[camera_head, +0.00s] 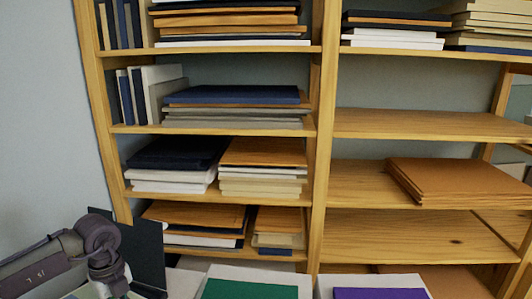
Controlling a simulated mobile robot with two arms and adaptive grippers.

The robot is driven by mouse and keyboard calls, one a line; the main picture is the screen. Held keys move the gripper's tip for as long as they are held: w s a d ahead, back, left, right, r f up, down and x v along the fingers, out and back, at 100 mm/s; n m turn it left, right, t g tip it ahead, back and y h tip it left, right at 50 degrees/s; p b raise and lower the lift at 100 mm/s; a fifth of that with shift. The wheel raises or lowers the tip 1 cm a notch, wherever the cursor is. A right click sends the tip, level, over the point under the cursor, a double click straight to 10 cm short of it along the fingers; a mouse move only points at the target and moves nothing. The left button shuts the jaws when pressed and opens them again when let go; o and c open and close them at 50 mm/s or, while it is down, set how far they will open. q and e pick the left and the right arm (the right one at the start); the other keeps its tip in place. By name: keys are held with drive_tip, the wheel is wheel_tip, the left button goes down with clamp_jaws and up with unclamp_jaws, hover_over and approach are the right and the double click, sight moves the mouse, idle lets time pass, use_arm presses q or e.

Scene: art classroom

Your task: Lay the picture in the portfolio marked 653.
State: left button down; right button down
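No picture that I can identify and no 653 marking shows in the head view. A green flat piece (250,289) lies on a white one at the bottom edge. A purple flat piece (380,293) lies on another white one to its right. Both are cut off by the frame, so I cannot tell whether they are portfolios. My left gripper (110,270) is at the lower left, in front of an upright dark panel (146,250). Its fingertips are not clear, so I cannot tell whether it holds anything. My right gripper is not in view.
A wooden shelf unit (320,150) fills the background. Its left bays hold stacks of boards and folders. Brown folders (450,180) lie on a right shelf. The right shelf above them (430,124) is bare. A grey wall (40,130) is at the left.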

use_arm(q)
drive_tip(key=shift+f, duration=0.35)
drive_tip(key=shift+w+d+b, duration=0.25)
drive_tip(key=shift+w+d, duration=0.05)
drive_tip(key=shift+w, duration=0.25)
drive_tip(key=shift+w+d+b, duration=0.2)
drive_tip(key=shift+w+d, duration=0.1)
drive_tip(key=shift+w, duration=0.2)
idle(1.3)
idle(0.5)
drive_tip(key=shift+r+p, duration=2.35)
drive_tip(key=shift+r, duration=1.15)
drive_tip(key=shift+f, duration=0.1)
